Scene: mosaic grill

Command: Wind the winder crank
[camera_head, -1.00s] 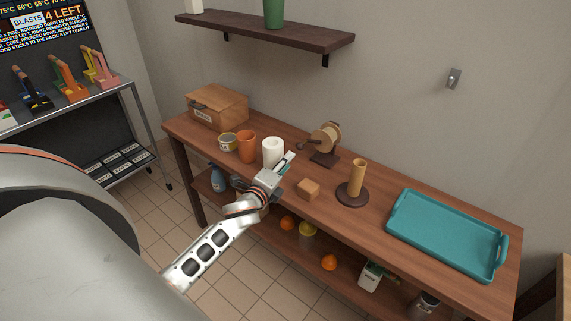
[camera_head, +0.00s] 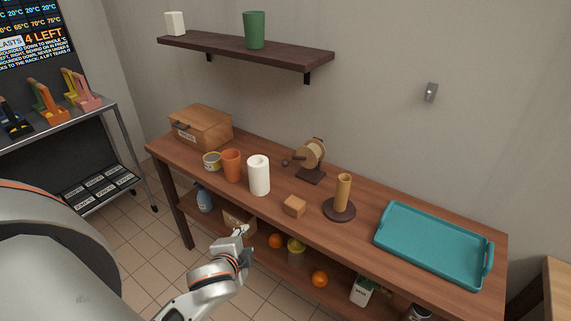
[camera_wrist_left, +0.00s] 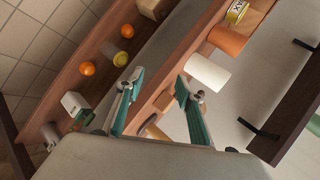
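The winder (camera_head: 311,155) stands on the tabletop near the wall, a pale spool on a dark base. Its crank (camera_head: 288,162) points left and ends in a dark knob. My left gripper (camera_head: 243,236) is in front of the table, below the tabletop edge and well apart from the winder. In the left wrist view its two fingers (camera_wrist_left: 157,86) are spread with nothing held between them. I cannot make out the winder in the left wrist view. My right gripper is not in view.
A white roll (camera_head: 259,176), orange cup (camera_head: 232,166) and tin (camera_head: 212,161) stand left of the winder. A small wooden block (camera_head: 294,206) and a post on a round base (camera_head: 343,194) are in front and right. A teal tray (camera_head: 386,238) lies farther right.

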